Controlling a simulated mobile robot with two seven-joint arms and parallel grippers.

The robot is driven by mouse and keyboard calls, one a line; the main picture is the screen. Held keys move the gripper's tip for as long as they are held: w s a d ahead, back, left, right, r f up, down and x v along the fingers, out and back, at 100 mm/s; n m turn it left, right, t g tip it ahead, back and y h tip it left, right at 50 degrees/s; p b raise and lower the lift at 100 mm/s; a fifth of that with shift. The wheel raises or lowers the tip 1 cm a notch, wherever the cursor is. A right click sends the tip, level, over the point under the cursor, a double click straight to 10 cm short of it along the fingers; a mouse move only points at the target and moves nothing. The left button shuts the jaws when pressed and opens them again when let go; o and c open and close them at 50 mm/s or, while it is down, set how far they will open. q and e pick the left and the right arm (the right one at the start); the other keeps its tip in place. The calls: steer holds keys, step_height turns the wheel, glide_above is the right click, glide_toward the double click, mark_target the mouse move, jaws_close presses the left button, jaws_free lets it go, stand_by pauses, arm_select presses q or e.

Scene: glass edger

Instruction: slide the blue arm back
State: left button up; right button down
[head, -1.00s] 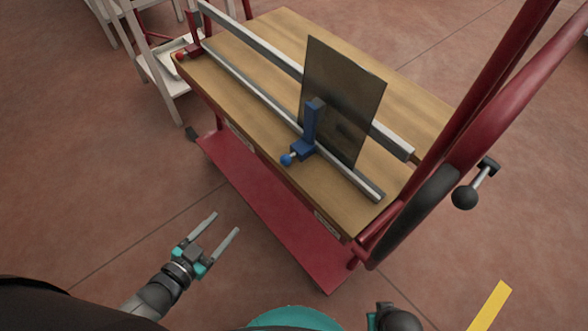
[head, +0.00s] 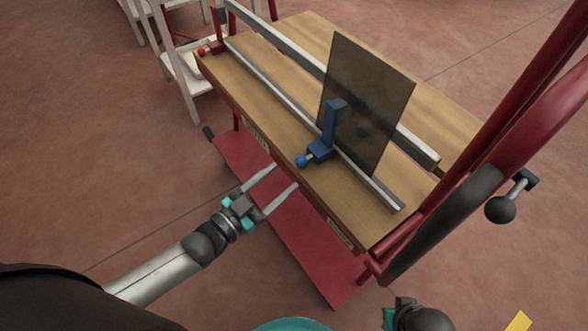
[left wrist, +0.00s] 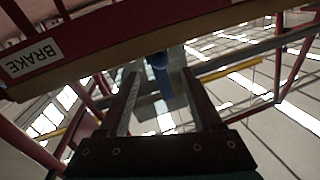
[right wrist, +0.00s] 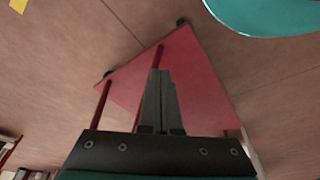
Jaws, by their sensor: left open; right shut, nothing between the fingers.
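The blue arm (head: 331,124) stands upright on a blue block on the silver rail (head: 372,185), in front of a dark glass sheet (head: 370,95). Its blue knob (head: 301,161) sticks out past the table's near edge. My left gripper (head: 284,177) is open and empty, just below and left of the knob, apart from it. In the left wrist view a blue part (left wrist: 158,64) of the arm shows beyond and between the open fingers. My right gripper (right wrist: 164,74) is shut and empty; the head view shows only part of its wrist at the bottom.
The wooden table (head: 260,105) has a red lower shelf (head: 265,195) below my left gripper. A second rail (head: 417,148) runs behind the glass. A red frame with a black ball handle (head: 500,209) rises at the right. A white rack (head: 190,75) stands at the back left.

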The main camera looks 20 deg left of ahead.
mark_target(297, 165)
arm_select(q)
steer(key=shift+b+x, duration=0.7)
steer(key=shift+x, duration=2)
arm_select(e)
steer(key=shift+w+r+t, duration=0.15)
steer(key=shift+w+r, duration=0.2)
steer(key=shift+r, duration=0.55)
steer(key=shift+w+r+t, duration=0.15)
steer(key=shift+w+r, duration=0.15)
steer(key=shift+r, duration=0.55)
arm_select(q)
steer(key=shift+c, duration=0.3)
jaws_close()
arm_select(e)
steer(key=shift+a, duration=0.1)
